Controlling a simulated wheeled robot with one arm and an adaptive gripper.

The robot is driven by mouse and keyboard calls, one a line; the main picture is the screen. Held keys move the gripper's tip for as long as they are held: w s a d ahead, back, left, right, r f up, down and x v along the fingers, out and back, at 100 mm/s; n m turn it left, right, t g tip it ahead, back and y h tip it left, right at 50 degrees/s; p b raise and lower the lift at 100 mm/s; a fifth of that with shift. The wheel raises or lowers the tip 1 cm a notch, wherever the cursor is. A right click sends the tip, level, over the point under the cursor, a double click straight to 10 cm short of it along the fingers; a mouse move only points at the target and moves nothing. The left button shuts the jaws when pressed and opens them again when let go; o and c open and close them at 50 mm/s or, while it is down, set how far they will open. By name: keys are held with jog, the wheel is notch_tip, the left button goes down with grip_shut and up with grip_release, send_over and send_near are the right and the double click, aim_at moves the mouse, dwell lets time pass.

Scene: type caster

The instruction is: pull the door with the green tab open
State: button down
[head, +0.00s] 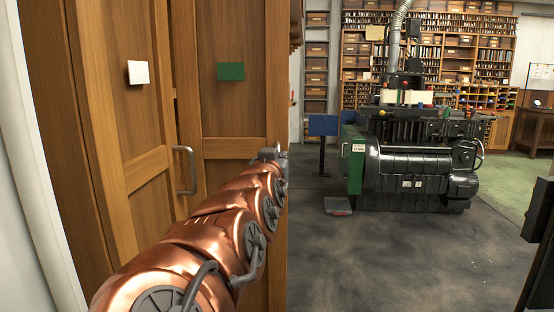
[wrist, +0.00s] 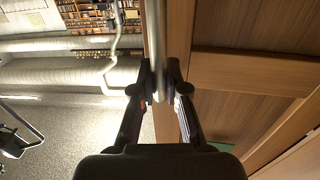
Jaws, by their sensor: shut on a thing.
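The wooden door with the green tab (head: 231,71) is the right one of two tall doors at the left of the head view. My gripper (head: 268,153) is at this door's right side, at the end of my copper arm, which covers the door's lower part. In the wrist view my gripper (wrist: 159,85) is shut on a metal bar handle (wrist: 155,35), with a finger on each side of it. The door's wooden panel (wrist: 245,75) fills the right of that view. I cannot tell whether the door stands ajar.
The door with the white tab (head: 138,72) is on the left, with its own bar handle (head: 185,170). Floor (head: 400,260) in front of the machine is clear.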

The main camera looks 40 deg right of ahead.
aim_at(280, 110)
jog(key=c, duration=1.2)
grip_release()
jog(key=shift+r, duration=5.05)
jog(key=shift+r, duration=0.1)
